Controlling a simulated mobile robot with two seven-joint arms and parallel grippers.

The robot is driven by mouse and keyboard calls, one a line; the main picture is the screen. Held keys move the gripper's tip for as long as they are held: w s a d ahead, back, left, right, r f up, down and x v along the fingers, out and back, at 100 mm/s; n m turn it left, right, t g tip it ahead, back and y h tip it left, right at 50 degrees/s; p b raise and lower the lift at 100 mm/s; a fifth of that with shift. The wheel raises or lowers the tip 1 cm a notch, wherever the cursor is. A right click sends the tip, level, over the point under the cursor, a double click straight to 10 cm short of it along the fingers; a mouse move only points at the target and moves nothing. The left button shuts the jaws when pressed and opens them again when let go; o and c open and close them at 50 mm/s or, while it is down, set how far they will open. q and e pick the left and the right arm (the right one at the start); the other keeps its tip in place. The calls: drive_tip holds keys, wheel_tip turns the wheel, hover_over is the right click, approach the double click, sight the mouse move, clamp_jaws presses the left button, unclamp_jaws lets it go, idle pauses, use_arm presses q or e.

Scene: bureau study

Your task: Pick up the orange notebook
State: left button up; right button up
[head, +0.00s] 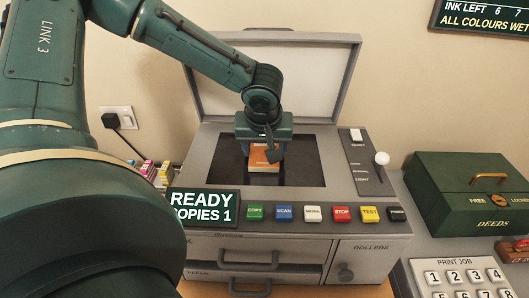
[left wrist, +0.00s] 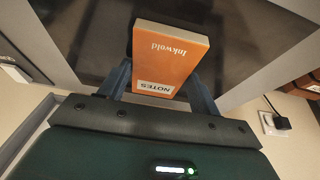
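The orange notebook (head: 261,163) is at the dark glass bed of the copier. In the left wrist view the notebook (left wrist: 168,55) shows its orange cover, a white "NOTES" label and pale page edges. My left gripper (head: 266,152) points down at it. In the left wrist view its two fingers (left wrist: 160,82) are on either side of the notebook, close to its edges. I cannot tell whether they press on it, or whether the notebook touches the glass. My right gripper is not in view.
The copier (head: 209,146) has its lid (head: 318,75) raised behind the arm. Coloured buttons (head: 312,214) line its front, beside a "READY" display (head: 203,206). A lever (head: 381,159) stands at right. A green deeds box (head: 460,190) and keypad (head: 460,279) are further right.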

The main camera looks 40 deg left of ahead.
use_arm(q)
drive_tip(key=c, duration=0.5)
